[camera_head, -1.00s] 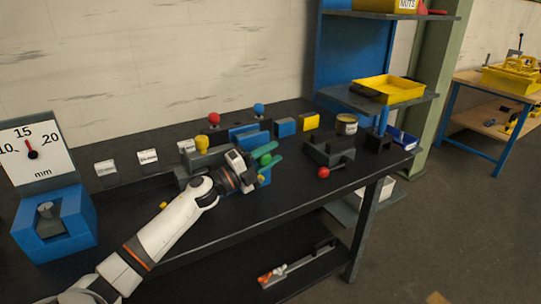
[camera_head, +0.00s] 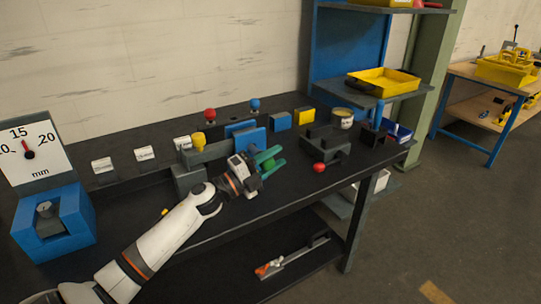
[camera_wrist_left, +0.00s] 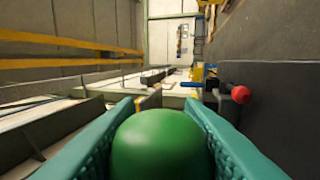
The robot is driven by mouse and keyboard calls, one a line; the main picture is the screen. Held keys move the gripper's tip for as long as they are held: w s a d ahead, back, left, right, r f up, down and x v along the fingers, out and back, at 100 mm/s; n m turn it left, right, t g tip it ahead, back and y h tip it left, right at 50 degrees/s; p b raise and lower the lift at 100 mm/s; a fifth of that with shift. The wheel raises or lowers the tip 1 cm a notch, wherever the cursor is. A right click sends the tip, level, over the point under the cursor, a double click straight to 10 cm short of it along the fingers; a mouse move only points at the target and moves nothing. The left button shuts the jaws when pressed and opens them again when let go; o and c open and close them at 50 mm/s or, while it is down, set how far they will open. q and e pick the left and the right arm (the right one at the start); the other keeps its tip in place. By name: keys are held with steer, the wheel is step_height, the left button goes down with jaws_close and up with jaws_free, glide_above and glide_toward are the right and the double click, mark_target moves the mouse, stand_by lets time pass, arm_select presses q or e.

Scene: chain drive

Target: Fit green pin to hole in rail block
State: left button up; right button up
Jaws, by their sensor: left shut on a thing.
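My left gripper (camera_head: 270,160) has teal fingers shut on the green pin (camera_head: 268,164), held above the front part of the dark bench. In the left wrist view the pin's round green head (camera_wrist_left: 160,145) fills the space between the fingers; its shank is hidden. A long grey block (camera_head: 215,151), which may be the rail block, lies left of and behind the gripper, with a yellow-knobbed pin (camera_head: 198,140) at its left end. The gripper is apart from the dark stepped block (camera_head: 325,141) to its right. I cannot make out the hole. My right gripper is not in view.
A red knob (camera_head: 319,167) sticks out from the dark stepped block's front. Blue blocks (camera_head: 281,121), a yellow block (camera_head: 304,116) and red and blue knobbed pins stand behind. A blue gauge stand (camera_head: 70,235) is at left. The bench front right is clear.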

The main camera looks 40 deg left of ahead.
arm_select(q)
steer(key=shift+s+d+p, duration=0.3)
steer(key=shift+d+p, duration=0.05)
steer(key=shift+d, duration=0.4)
steer(key=shift+s+d+p, duration=0.35)
steer(key=shift+d, duration=0.45)
steer(key=shift+s+d+p, duration=0.3)
steer(key=shift+d+p, duration=0.05)
steer(key=shift+d, duration=0.4)
stand_by(0.8)
steer(key=w+a+b, duration=0.2)
steer(key=w+a, duration=0.1)
steer(key=a, duration=0.5)
steer(key=shift+w+a+b, duration=0.15)
steer(key=shift+w+b, duration=0.1)
steer(key=shift+b, duration=0.05)
stand_by(2.7)
steer(key=o, duration=1.2)
steer(key=shift+o, duration=0.2)
steer(key=shift+s+f, duration=0.1)
steer(key=shift+s+a+f, duration=0.15)
steer(key=shift+s, duration=0.15)
steer(key=v, duration=1.1)
